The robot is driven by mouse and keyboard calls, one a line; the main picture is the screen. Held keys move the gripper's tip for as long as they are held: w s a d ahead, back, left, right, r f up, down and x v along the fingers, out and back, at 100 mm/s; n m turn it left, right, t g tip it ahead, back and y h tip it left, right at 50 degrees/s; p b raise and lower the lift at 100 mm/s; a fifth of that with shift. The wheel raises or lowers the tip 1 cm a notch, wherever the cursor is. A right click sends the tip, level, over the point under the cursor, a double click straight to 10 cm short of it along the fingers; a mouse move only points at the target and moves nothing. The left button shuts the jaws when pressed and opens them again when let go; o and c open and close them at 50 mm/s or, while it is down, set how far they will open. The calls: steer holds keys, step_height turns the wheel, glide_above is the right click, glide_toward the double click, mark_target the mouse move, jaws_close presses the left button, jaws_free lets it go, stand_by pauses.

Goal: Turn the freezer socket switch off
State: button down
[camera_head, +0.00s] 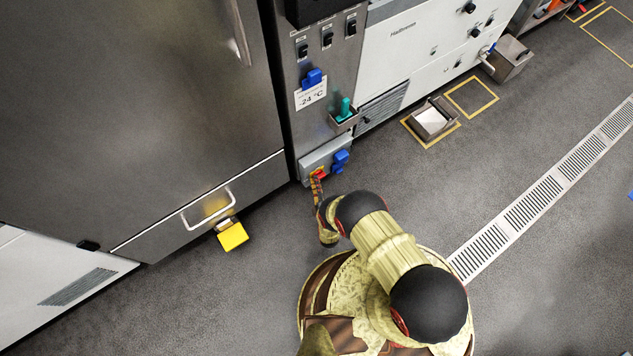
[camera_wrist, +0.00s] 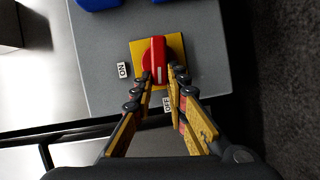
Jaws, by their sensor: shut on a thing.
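The freezer socket switch is a red rotary knob (camera_wrist: 154,52) on a square yellow plate (camera_wrist: 178,45), set in a grey socket box (camera_wrist: 105,60). In the wrist view the knob's handle stands upright in the picture, its white mark at the lower end, toward the OFF label (camera_wrist: 167,104). The ON label (camera_wrist: 122,70) is to the left. My gripper (camera_wrist: 162,76) is shut on the lower part of the knob, one finger on each side. In the head view my gripper (camera_head: 316,182) reaches the red knob (camera_head: 321,173) low on the steel column.
A blue plug (camera_head: 341,160) sits on the box beside the knob. The steel freezer (camera_head: 150,110) and its handled drawer are left, with a yellow tag (camera_head: 232,236) below. A small metal bin (camera_head: 433,118) stands right. The floor (camera_head: 560,260) at right is open.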

steer(key=shift+f+n+t, duration=0.25)
steer(key=shift+n+t, duration=0.05)
steer(key=shift+n, duration=0.4)
steer(key=c, duration=1.9)
jaws_free()
steer(key=shift+o, duration=0.7)
steer(key=shift+r, duration=0.1)
